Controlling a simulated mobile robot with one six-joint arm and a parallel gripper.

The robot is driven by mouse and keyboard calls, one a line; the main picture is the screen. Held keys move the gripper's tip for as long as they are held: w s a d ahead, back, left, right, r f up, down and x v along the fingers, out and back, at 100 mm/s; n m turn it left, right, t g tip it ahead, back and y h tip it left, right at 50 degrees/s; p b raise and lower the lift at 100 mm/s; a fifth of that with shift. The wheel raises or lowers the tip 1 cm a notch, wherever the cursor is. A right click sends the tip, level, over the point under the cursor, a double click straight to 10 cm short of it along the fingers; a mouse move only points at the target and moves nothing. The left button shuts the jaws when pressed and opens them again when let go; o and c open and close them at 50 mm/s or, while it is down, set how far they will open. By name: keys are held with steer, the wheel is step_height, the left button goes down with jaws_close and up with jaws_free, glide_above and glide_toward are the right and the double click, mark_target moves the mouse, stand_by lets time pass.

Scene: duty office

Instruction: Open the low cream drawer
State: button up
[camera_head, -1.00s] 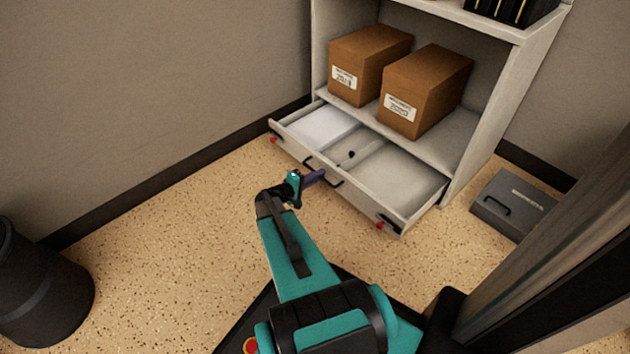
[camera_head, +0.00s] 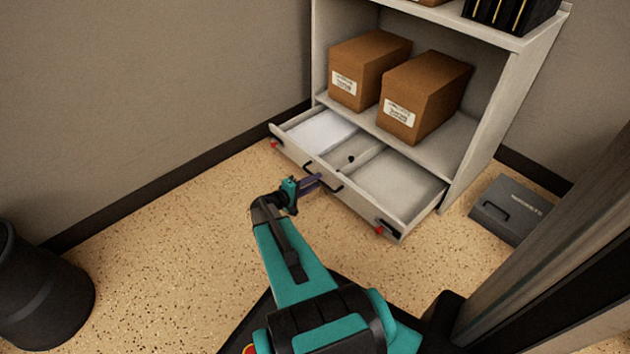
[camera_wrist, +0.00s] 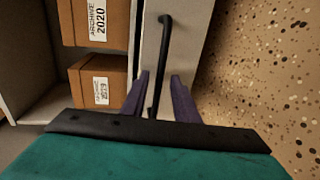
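The low cream drawer (camera_head: 352,192) stands pulled out from the bottom of a cream shelf unit, its inside showing from above. Its dark bar handle (camera_head: 334,187) is at the middle of the front and also shows in the wrist view (camera_wrist: 163,50). My gripper (camera_head: 312,182) is at the handle, just in front of the drawer. In the wrist view, its two purple fingers (camera_wrist: 160,92) stand apart on either side of the bar, with gaps visible. The gripper looks open, not clamped on the handle.
Two brown archive boxes (camera_head: 425,95) stand on the shelf (camera_head: 450,135) above the drawer. A grey case (camera_head: 512,208) lies on the floor at right. A dark bin (camera_head: 40,285) stands at left. Speckled floor (camera_head: 170,225) is clear left of my arm.

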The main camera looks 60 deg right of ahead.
steer(key=p+v, duration=0.3)
steer(key=v, duration=0.9)
steer(key=shift+w, duration=0.25)
steer(key=shift+d, duration=0.1)
steer(key=shift+p, duration=0.3)
